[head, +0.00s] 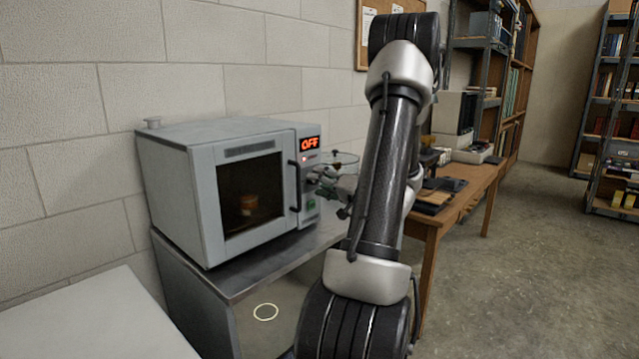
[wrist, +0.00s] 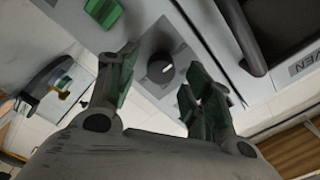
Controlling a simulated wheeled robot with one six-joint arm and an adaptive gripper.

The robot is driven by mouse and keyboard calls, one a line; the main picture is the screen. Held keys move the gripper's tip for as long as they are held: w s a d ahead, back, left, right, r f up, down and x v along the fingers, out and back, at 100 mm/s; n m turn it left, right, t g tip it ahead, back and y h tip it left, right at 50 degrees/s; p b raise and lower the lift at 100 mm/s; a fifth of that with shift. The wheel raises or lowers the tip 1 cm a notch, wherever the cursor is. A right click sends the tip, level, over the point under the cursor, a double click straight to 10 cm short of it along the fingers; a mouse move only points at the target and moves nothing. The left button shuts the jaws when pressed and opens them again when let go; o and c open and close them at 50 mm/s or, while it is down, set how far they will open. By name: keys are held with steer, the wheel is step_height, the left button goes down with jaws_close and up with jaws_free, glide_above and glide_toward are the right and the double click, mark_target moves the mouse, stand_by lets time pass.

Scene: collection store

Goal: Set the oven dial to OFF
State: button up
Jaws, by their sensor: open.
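The oven (head: 195,190) is a grey box with a dark glass door on a metal stand. Its display (head: 310,143) reads OFF in orange letters. In the wrist view the oven dial (wrist: 160,68) is a round black knob with a pale mark, on a grey square plate. My gripper (wrist: 150,92) is open, with one finger on each side of the dial in that view; I cannot tell whether either touches it. In the head view my gripper (head: 328,180) is small, in front of the oven's control panel, and hides the dial.
A green button (wrist: 103,12) is near the dial on the panel. The oven door handle (head: 295,185) stands out left of the panel. A wooden table (head: 455,212) with several items is to the right. Open floor (head: 540,260) lies at the right.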

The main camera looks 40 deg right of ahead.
steer(key=s, duration=1.1)
steer(key=shift+d, duration=0.4)
